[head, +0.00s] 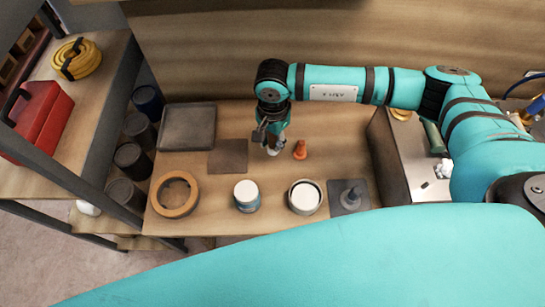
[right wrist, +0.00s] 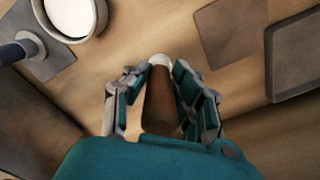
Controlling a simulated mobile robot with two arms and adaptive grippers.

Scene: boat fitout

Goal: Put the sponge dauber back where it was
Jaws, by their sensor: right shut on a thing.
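My right gripper (head: 270,137) is over the middle of the wooden bench, between a brown square mat and a small orange piece. In the right wrist view, my right gripper (right wrist: 160,92) is shut on a brown, rod-like thing with a pale tip, which looks like the sponge dauber (right wrist: 160,110). The pale end of the dauber (head: 272,151) shows below the fingers in the head view. Whether it touches the bench I cannot tell. The fingers hide part of its body. My left gripper is not in view.
On the bench (head: 220,222) are a dark tray (head: 187,127), the brown mat (head: 229,157), the orange piece (head: 300,150), a wooden ring (head: 161,203), a blue-and-white jar (head: 247,196), a white-filled bowl (head: 305,197) and a grey mat (head: 365,207) bearing a grey upright piece (head: 350,196).

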